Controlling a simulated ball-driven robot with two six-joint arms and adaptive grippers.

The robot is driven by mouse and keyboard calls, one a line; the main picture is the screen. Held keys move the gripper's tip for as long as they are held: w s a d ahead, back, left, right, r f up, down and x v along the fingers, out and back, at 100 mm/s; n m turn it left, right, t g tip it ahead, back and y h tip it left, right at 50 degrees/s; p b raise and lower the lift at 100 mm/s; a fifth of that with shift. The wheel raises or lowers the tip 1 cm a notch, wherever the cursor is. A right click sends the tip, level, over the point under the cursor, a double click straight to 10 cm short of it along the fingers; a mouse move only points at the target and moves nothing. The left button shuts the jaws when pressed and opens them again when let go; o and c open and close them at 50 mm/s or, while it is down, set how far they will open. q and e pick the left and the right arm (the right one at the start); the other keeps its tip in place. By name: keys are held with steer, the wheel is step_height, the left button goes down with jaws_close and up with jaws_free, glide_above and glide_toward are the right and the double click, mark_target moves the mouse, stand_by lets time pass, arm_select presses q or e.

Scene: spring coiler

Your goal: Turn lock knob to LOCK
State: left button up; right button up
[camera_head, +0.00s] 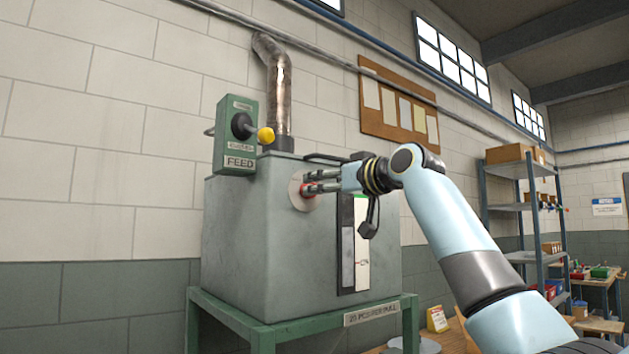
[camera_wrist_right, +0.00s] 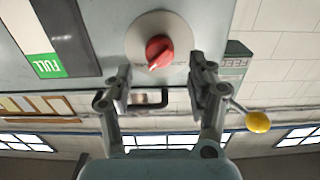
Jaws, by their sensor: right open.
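The red lock knob (camera_wrist_right: 159,52) sits on a round pale plate (camera_wrist_right: 140,30) on the side of the grey machine. In the head view the knob (camera_head: 307,190) shows partly behind my right gripper (camera_head: 312,182). In the right wrist view my right gripper (camera_wrist_right: 160,80) is open, with its two fingers apart and the knob ahead, between their lines. I see no contact between fingers and knob. The knob's pointer aims down and slightly left in the wrist view; its labels are too small to read. My left gripper is not in view.
A green FEED box (camera_head: 237,135) with a yellow-ended lever (camera_head: 265,135) stands at the machine's upper left. A level gauge (camera_head: 354,243) is right of the knob. A metal pipe (camera_head: 277,95) rises behind. Shelves (camera_head: 522,205) stand at the right.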

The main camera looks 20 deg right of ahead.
steer(key=shift+p+x, duration=0.5)
steer(key=shift+x, duration=1.45)
steer(key=c, duration=1.1)
